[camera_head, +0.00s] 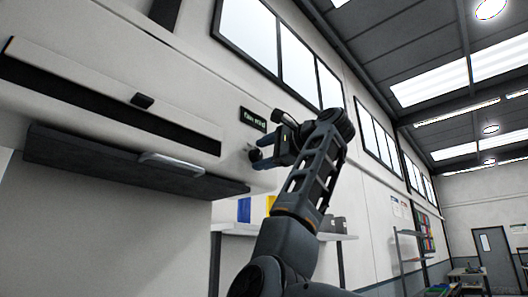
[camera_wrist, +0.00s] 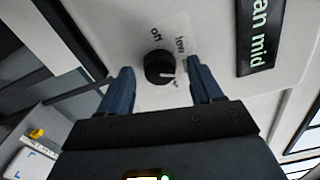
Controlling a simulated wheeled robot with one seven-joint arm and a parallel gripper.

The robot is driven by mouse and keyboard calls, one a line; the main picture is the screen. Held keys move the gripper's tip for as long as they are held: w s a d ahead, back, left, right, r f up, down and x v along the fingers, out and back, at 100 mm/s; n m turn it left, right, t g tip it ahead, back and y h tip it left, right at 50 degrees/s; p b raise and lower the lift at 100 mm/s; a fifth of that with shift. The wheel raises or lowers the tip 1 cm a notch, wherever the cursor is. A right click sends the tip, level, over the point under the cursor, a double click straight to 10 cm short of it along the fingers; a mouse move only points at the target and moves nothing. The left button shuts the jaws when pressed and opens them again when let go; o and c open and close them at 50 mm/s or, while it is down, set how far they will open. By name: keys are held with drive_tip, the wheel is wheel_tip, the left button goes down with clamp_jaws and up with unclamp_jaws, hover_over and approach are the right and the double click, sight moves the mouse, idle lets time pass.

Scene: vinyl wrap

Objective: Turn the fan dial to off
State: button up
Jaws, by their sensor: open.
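The fan dial (camera_wrist: 159,66) is a round black knob on a pale panel in the wrist view. An "off" label (camera_wrist: 157,33) and a "low" label (camera_wrist: 180,45) are printed beside it. A pale mark on the knob points to the right, away from "off". A dark display (camera_wrist: 260,35) reads "fan mid" in green; it also shows in the head view (camera_head: 253,119). My gripper (camera_wrist: 160,76) is open, with one blue finger on each side of the dial. Contact cannot be told. In the head view my gripper (camera_head: 262,156) is at the panel below the display and the dial cannot be made out.
A dark ledge with a pale handle (camera_head: 170,160) runs along the hood-like panel to the left. A shelf (camera_head: 235,228) with blue and yellow items stands below my gripper. Windows (camera_head: 250,35) line the wall above. The room opens to the right.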

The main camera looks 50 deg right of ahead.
drive_tip(key=shift+c, duration=0.2)
drive_tip(key=c, duration=1)
drive_tip(key=shift+n, duration=0.3)
drive_tip(key=n+b, duration=0.1)
drive_tip(key=n, duration=0.2)
drive_tip(key=shift+f+n, duration=0.15)
drive_tip(key=shift+n, duration=0.25)
drive_tip(key=n, duration=1)
drive_tip(key=shift+n, duration=2.7)
